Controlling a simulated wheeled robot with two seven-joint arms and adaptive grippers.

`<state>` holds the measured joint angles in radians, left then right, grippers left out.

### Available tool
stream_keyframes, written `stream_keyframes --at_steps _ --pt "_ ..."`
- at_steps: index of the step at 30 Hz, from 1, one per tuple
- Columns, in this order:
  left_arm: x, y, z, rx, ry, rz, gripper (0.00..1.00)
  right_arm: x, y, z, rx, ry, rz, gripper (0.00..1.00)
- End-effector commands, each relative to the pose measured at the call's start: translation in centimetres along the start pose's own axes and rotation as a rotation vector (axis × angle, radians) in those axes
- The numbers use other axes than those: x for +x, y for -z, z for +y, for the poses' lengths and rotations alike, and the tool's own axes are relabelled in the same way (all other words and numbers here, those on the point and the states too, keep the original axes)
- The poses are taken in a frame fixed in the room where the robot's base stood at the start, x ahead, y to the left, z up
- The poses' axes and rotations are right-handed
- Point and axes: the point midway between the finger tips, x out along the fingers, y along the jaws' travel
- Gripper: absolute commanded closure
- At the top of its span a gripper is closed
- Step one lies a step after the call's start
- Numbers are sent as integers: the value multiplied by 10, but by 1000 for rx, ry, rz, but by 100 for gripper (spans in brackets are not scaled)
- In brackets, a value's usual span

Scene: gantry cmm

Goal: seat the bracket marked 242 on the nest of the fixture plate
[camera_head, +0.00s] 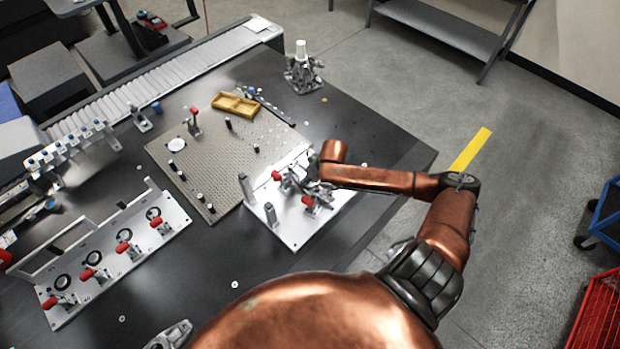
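A pale fixture plate (295,238) with red-handled toggle clamps and upright grey posts lies near the right edge of the dark table. My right gripper (303,178) is over this plate, among its clamps. Its fingers blend with the grey metal there, so I cannot tell whether it is open or holds anything. The nest is not clear behind the gripper and clamps. I can read no number 242, and I cannot pick out the bracket. A grey metal piece at the bottom edge may be my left gripper (172,334); its fingers are not clear.
A perforated plate (215,165) with several posts lies left of the fixture plate. A yellow tray (235,104) sits at its back. A long pale plate (105,262) with several red clamps is at front left. A metal stand (303,72) is at the back corner. Bare table lies in front.

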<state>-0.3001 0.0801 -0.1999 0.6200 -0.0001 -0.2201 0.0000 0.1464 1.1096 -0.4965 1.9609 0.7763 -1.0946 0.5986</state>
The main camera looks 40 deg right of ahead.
Motion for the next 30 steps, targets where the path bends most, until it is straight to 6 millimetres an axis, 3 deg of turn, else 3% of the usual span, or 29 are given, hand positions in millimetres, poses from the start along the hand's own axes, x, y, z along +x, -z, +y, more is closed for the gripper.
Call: stream_keyframes --at_steps 30 --pt "5 -1 0 0 0 -2 60 16 -6 0 -1 0 3 90"
